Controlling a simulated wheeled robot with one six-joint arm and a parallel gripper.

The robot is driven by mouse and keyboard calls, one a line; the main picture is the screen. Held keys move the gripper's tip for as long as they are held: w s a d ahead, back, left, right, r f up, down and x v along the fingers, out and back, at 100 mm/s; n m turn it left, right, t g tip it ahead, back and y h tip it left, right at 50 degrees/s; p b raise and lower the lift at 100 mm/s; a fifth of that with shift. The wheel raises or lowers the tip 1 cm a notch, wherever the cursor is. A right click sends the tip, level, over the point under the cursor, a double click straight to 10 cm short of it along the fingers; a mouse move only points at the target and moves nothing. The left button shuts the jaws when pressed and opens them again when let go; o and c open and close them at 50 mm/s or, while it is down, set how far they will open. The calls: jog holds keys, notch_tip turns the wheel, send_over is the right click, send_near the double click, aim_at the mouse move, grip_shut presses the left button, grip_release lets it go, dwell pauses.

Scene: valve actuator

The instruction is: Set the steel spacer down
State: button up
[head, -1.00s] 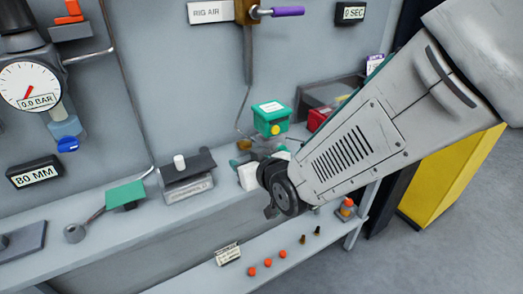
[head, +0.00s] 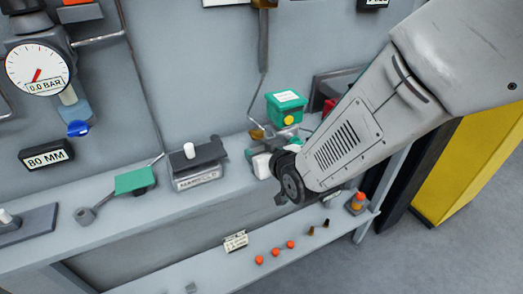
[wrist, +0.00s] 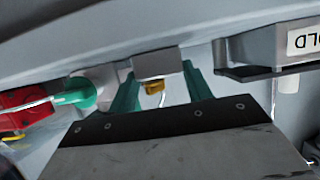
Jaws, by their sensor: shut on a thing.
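My gripper (wrist: 158,88) shows two teal fingers in the wrist view, closed on a plain light-grey block between their tips, which I take to be the steel spacer (wrist: 154,64). In the head view my wrist hides the fingertips and most of what they hold. There, my gripper end is at the bench's edge, just in front of the green-topped valve actuator (head: 286,106). The wrist view shows a pale grey surface close beyond the block; I cannot tell whether the block touches it.
A box with a white peg (head: 197,170) and a green plate (head: 134,181) stand on the bench (head: 150,222) to the left. A lower shelf (head: 200,272) holds orange caps (head: 275,250), dark small parts and an orange-topped bottle (head: 357,203). A yellow cabinet (head: 460,175) stands right.

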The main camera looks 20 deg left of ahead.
jog(key=o, duration=1.2)
jog(key=shift+s+d+r, duration=0.1)
jog(key=shift+s+r, duration=0.1)
jog(key=v, duration=1.1)
jog(key=shift+d, duration=0.3)
jog(key=shift+r, duration=0.15)
